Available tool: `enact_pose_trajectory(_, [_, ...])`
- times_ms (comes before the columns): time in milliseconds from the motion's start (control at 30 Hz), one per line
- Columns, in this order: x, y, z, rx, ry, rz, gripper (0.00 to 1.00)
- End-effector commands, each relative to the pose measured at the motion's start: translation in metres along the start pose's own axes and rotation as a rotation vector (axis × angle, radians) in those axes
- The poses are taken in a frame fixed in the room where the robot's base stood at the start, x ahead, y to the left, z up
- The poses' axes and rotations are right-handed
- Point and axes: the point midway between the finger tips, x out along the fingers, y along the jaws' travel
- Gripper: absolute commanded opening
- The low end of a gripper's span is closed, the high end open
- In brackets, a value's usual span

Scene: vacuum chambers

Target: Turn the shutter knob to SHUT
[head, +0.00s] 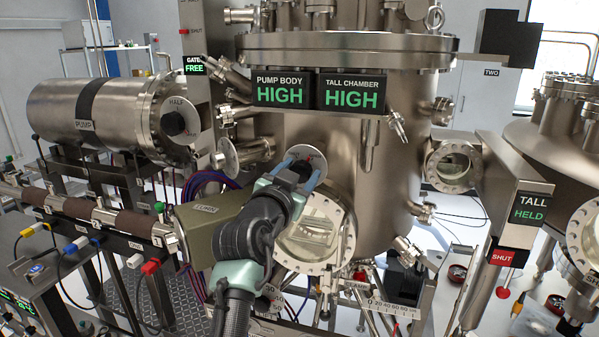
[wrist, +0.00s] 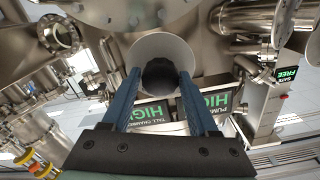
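A dark round knob (head: 302,168) sits on a pale disc (head: 314,158) on the front of the big steel chamber, above a round window; I take it for the shutter knob. My gripper (head: 303,172) reaches it with one blue finger on each side. In the wrist view the knob (wrist: 160,75) lies between the blue fingertips of my gripper (wrist: 159,78), in front of the disc (wrist: 163,45). The fingers stand well apart, close to the knob's sides; whether they press on it I cannot tell. No marking on the disc is readable, so the knob's setting is unclear.
Signs on the chamber read PUMP BODY HIGH (head: 282,89) and TALL CHAMBER HIGH (head: 351,92). A GATE FREE sign (head: 195,66) is at left, and a TALL HELD sign (head: 531,207) at right. An olive box (head: 212,219) and the window (head: 315,230) flank my arm closely.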

Motion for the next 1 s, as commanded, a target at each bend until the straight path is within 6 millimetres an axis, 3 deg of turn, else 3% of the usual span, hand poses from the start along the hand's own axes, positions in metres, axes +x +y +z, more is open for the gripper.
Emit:
enact_pose_trajectory(33, [-0.0001,0.0000,0.0000,0.000,0.000,0.000,0.49])
enact_pose_trajectory(300, [-0.0002,-0.0001,-0.0001,0.000,0.000,0.000,0.00])
enact_pose_trajectory(667, [0.0001,0.0006,0.0006,-0.051,0.001,0.001,0.00])
enact_pose_trajectory(1000, [0.0007,0.0007,0.0007,-0.290,0.002,0.003,0.00])
